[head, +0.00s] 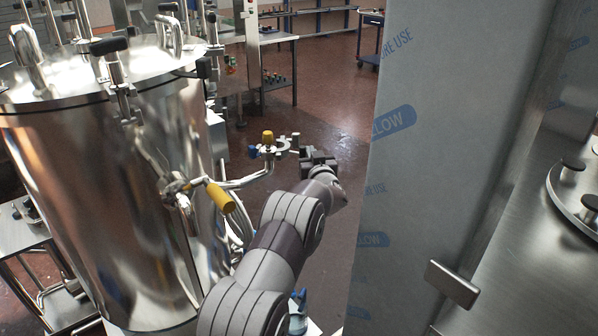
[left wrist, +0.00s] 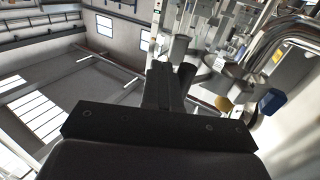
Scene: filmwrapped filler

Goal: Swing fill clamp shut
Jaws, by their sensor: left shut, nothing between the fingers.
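The fill clamp (head: 285,144), a small metal ring-like fitting, stands open at the end of the thin fill pipe (head: 245,182), beside a yellow knob (head: 268,136) and a blue part (head: 253,152). My left gripper (head: 312,157) is just right of the clamp in the head view, fingers shut and empty. Whether it touches the clamp cannot be told. In the left wrist view the shut fingers (left wrist: 170,82) point up the picture. There, the yellow knob (left wrist: 224,103) and blue part (left wrist: 271,102) lie to their right. My right gripper is not in view.
A large shiny steel tank (head: 95,200) with lid clamps fills the left. A yellow-handled valve (head: 220,197) sticks out of it. A tall film-wrapped panel (head: 420,150) with a metal handle (head: 452,284) stands close on the right. Open red floor (head: 335,95) lies behind.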

